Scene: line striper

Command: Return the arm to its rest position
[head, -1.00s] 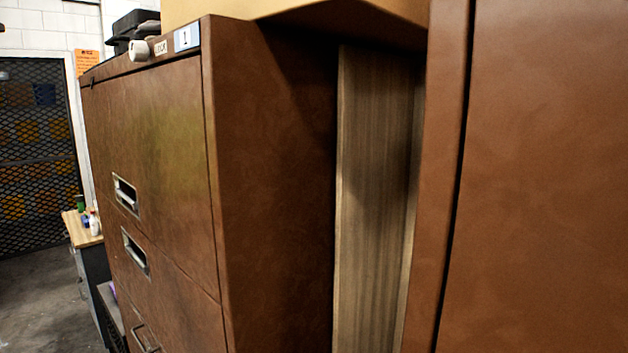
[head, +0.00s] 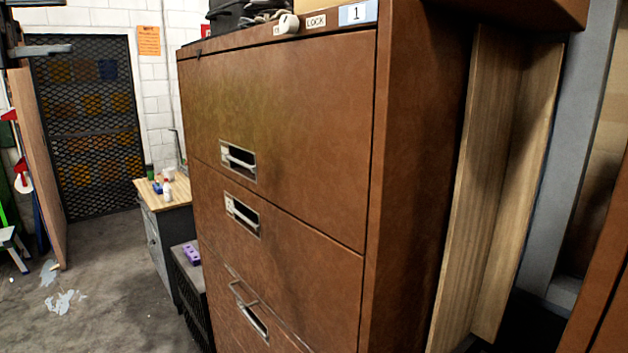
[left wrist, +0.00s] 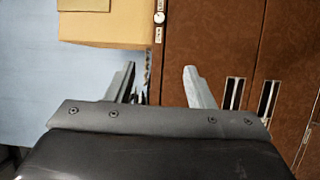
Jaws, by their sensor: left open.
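My left gripper (head: 66,26) reaches in from the top left edge of the head view, with its two fingers spread one above the other. Its fingers also stand apart in the left wrist view (left wrist: 159,76), with nothing held between them. The gripper is clear of the brown cabinet (head: 280,110) in the head view. The cabinet also shows beyond the fingers in the left wrist view (left wrist: 205,45). Most of the left arm is outside the head view. My right gripper is not in view.
A small wood-topped bench (head: 178,193) with bottles stands left of the cabinet. A mesh door (head: 88,120) is at the back. Wooden boards (head: 480,180) lean at the cabinet's right side. A cardboard box (left wrist: 105,25) shows in the left wrist view. Open floor (head: 110,290) lies at left.

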